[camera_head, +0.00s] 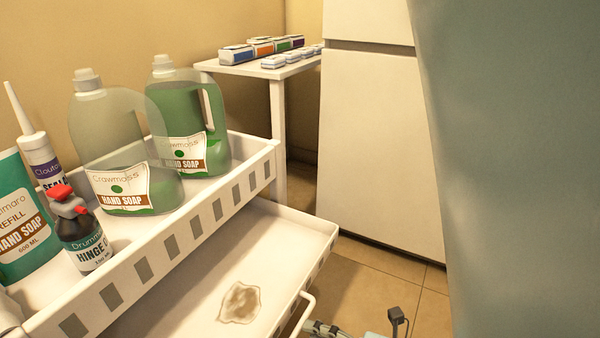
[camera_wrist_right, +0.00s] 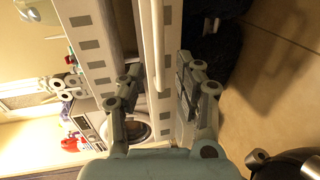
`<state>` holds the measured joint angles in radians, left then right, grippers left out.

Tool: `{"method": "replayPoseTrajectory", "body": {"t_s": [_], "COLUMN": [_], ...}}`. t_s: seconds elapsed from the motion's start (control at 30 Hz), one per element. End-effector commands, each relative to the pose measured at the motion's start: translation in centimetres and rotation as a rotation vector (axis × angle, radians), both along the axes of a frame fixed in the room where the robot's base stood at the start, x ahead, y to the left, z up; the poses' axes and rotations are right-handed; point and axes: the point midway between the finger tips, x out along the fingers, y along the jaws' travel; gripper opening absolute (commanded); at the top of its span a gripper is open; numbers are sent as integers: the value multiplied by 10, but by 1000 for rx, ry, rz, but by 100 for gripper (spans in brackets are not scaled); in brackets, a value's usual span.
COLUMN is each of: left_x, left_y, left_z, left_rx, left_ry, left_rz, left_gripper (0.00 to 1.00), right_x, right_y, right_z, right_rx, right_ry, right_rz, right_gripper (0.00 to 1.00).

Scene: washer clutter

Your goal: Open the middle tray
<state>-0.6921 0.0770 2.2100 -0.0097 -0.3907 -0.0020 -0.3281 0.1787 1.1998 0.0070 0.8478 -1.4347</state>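The middle tray (camera_head: 205,290) is white and juts out from under the white top tray (camera_head: 215,212) in the head view. A brown stain (camera_head: 240,302) lies on its floor. Its curved white handle (camera_head: 306,308) is at the front, cut by the bottom edge. My right gripper (camera_head: 335,329) shows partly beside the handle. In the right wrist view, the right gripper (camera_wrist_right: 160,68) has its fingers apart on either side of a white handle bar (camera_wrist_right: 152,40). I see gaps between the fingers and the bar. My left gripper is out of view.
The top tray holds soap bottles (camera_head: 190,110), a teal refill pack (camera_head: 22,225), a sealant tube (camera_head: 40,155) and a hinge oil bottle (camera_head: 82,232). A side table (camera_head: 270,72) with small boxes and a white cabinet (camera_head: 375,140) stand behind. Tiled floor (camera_head: 385,270) shows at right.

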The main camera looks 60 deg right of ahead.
Motion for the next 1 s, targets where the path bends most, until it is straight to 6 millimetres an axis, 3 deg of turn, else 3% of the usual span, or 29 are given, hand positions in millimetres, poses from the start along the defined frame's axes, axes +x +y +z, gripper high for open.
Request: {"method": "replayPoseTrajectory", "body": {"t_s": [0.2,0.4,1.0], "left_x": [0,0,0], "left_y": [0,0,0], "left_z": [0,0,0], "left_rx": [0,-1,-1], "left_ry": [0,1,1], "left_rz": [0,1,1], "left_gripper": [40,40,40], "right_x": [-47,-69,-73], "right_y": [-4,-6,-6], "right_z": [10,15,16], "right_rx": [-1,-1,0], "right_ry": [1,-1,-1], "right_rz": [1,0,0], "right_gripper": [34,34,34]}}
